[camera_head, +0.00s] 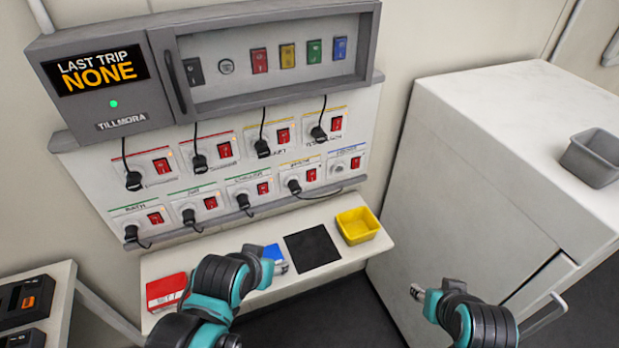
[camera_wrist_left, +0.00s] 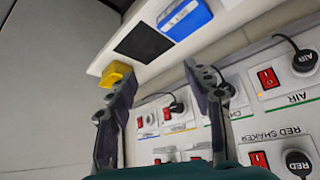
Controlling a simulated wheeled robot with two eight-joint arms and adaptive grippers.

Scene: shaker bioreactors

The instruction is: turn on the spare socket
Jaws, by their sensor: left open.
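The socket panel (camera_head: 85,175) on the wall holds two rows of sockets with red rocker switches. The socket at the right end of the lower row (camera_head: 337,168) has no plug in it. Its label is too small to read. Its red switch (camera_head: 356,163) is beside it; its position is unclear. In the left wrist view the panel appears upside down, and a red switch (camera_wrist_left: 140,122) shows between the fingers. My left gripper (camera_head: 281,264) is in front of the shelf, below the panel; its fingers (camera_wrist_left: 158,80) are apart and empty. My right gripper (camera_head: 418,293) is in front of the white cabinet.
Plugs and cords hang from the other sockets. The shelf (camera_head: 350,258) below bears a red item (camera_head: 165,290), a blue item (camera_head: 272,253), a black mat (camera_head: 312,248) and a yellow bin (camera_head: 357,225). A white cabinet (camera_head: 500,110) stands at the right.

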